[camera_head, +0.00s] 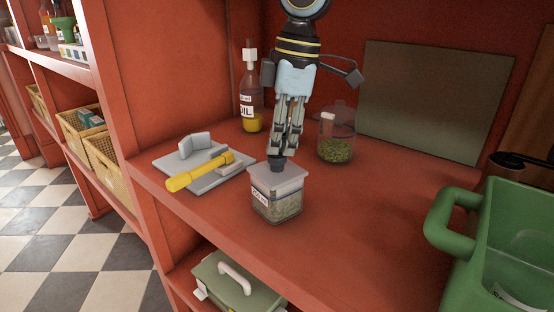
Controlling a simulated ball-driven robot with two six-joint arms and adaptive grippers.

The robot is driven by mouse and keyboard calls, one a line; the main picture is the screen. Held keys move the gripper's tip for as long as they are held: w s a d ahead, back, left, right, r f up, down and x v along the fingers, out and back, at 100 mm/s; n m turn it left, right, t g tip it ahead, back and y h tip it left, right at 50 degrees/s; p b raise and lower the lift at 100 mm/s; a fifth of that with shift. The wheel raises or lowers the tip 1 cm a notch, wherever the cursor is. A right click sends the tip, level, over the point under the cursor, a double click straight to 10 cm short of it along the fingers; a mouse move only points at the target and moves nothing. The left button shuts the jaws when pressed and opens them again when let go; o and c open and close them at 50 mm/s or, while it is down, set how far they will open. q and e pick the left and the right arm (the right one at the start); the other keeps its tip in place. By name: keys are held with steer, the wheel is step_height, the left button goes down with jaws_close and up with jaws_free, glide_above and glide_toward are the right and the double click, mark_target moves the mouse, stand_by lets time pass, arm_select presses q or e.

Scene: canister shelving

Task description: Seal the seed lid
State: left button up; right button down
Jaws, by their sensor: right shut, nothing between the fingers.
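A clear square canister (276,208) with a white label and grey-green contents stands on the red shelf. A pale lid (280,176) lies across its top and looks roughly level. I cannot tell whether it is pressed fully down. A small dark knob or tip shows at the lid's centre. My right gripper (283,152) comes down from above, pointing at the lid. Its fingers are together with nothing between them. The fingertips are at or just above the dark knob; contact is unclear. My left gripper is not in view.
A clear jar with green contents (336,150) and an oil bottle (251,108) stand behind. A grey board (205,180) with a yellow-handled tool (199,174) lies left. A green container (510,235) is at right.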

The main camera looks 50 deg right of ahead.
mark_target(281, 154)
steer(key=shift+f+b, duration=0.6)
steer(key=shift+f, duration=0.1)
stand_by(0.5)
steer(key=shift+r, duration=0.1)
step_height(281, 154, up, 9)
steer(key=p, duration=0.7)
stand_by(0.8)
